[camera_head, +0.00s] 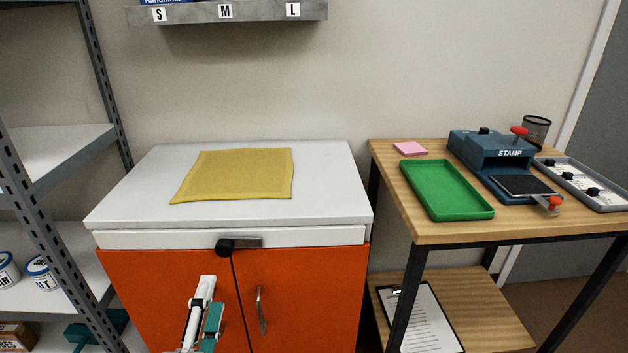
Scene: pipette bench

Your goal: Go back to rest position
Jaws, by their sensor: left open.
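My left gripper (207,300) shows at the bottom of the head view, in white, black and teal, in front of the orange cabinet (310,295). It is open, and I see nothing held in it. Its lower part is cut off by the picture's edge. It is below the level of the white cabinet top (325,185) and apart from the things on it. My right gripper is not in view.
A yellow cloth (235,175) lies on the cabinet top. The wooden table (400,175) at right bears a green tray (446,190), pink notes (410,148), a blue stamp machine (490,155), a mesh cup (536,130) and a grey panel (585,187). Metal shelving (65,155) stands left.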

